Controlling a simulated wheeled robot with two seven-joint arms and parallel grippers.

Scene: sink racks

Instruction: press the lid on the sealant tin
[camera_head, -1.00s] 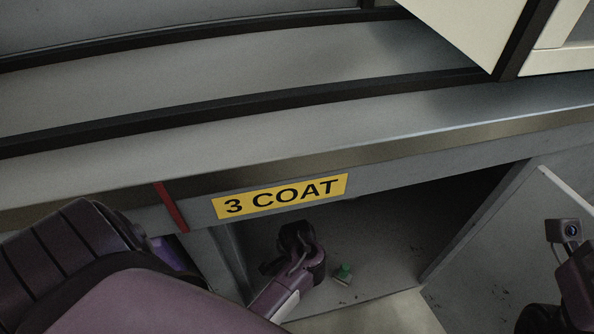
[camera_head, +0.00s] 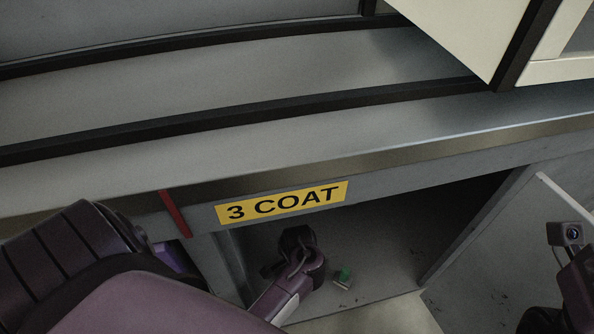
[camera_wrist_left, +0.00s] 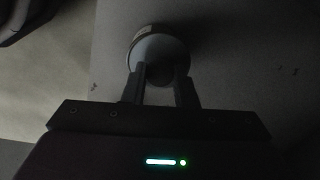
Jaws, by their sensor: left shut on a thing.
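My left gripper (camera_wrist_left: 161,70) has its two fingers on a round, pale-rimmed tin (camera_wrist_left: 157,42), which I take to be the sealant tin, in the left wrist view. A band with faint markings shows on the tin's upper left side. The gripper is shut on it. Its lower part lies dark between the fingers, and I cannot tell whether a lid is on. In the head view my left arm reaches into the open bay under the counter, and the fingers and tin cannot be made out there. My right gripper is out of view; only part of that arm shows at the right edge.
A yellow "3 COAT" label (camera_head: 281,202) marks the counter front (camera_head: 400,171) above the bay. A panel (camera_head: 515,255) bounds the bay at right. A small green and pale item (camera_head: 343,276) shows beside my left wrist; I cannot tell what it is.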

